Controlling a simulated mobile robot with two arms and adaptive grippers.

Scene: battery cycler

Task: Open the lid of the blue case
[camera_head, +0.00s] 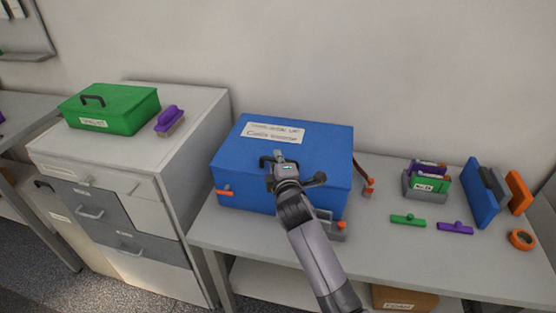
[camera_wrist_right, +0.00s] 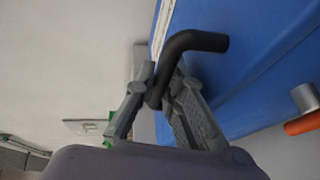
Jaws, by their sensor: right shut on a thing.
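The blue case (camera_head: 238,149) stands on the grey workbench in the head view, with white labels on its lid. The lid appears closed. My right gripper (camera_head: 280,161) is over the middle of the lid. In the right wrist view my right gripper (camera_wrist_right: 160,92) has its fingers around the black lid handle (camera_wrist_right: 190,42), which also shows in the head view (camera_head: 265,161). The blue surface of the case (camera_wrist_right: 240,60) fills the upper right there. An orange-tipped latch (camera_wrist_right: 303,124) sits on the case. My left gripper is not in view.
A green toolbox (camera_head: 112,112) and a purple brush (camera_head: 169,119) are on the cabinet at left. Right of the case are a red-handled tool (camera_head: 368,186), green and purple tools, a blue upright piece (camera_head: 479,192) and an orange tape roll (camera_head: 521,239). A wall is behind.

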